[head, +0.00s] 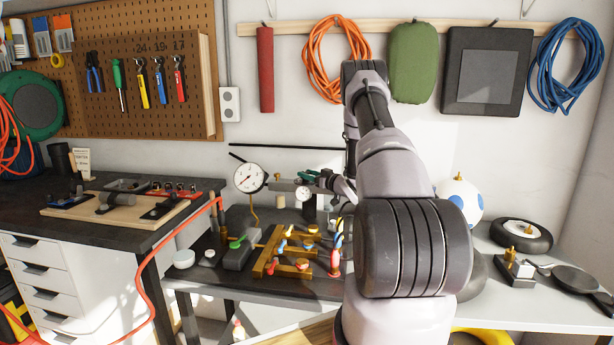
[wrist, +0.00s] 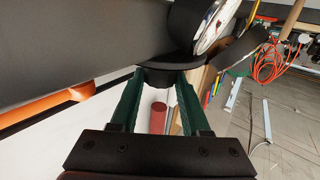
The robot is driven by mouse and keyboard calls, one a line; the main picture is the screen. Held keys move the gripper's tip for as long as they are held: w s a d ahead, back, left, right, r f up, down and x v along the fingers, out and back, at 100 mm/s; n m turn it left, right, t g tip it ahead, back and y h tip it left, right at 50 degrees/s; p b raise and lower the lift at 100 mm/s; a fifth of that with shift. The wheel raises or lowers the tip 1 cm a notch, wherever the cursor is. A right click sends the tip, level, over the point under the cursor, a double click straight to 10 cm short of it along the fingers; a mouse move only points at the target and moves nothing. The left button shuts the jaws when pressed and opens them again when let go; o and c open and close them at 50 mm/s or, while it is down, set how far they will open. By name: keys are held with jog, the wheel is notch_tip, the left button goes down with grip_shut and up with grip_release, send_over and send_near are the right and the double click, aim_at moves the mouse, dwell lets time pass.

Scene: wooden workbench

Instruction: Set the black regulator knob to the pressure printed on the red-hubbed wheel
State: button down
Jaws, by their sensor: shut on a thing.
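My gripper (wrist: 160,84) has green fingers. They are closed on the black regulator knob (wrist: 160,76), below the dark regulator body (wrist: 90,40). A round gauge (wrist: 213,24) beside it is cut off and seen at a slant, so its reading is unclear. In the head view, my gripper (head: 309,177) is at the regulator, right of a large white dial gauge (head: 249,178). A smaller gauge (head: 303,193) sits just below the fingers. The knob is hard to make out there.
A brass manifold (head: 268,256) with several coloured valve handles stands below the regulator. A red hose (head: 148,290) hangs by the left bench. A white ball with blue spots (head: 458,200) and a black pan (head: 577,279) are on the right. My arm hides the middle.

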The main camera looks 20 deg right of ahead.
jog(key=shift+w+d+n+g+y, duration=0.1)
jog(key=shift+d+n+g+y, duration=0.1)
jog(key=shift+n+g+y, duration=0.75)
jog(key=shift+y, duration=0.55)
jog(key=shift+c, duration=1.9)
grip_release()
jog(key=v, duration=1)
jog(key=shift+s, duration=0.35)
jog(key=shift+d+f, duration=0.15)
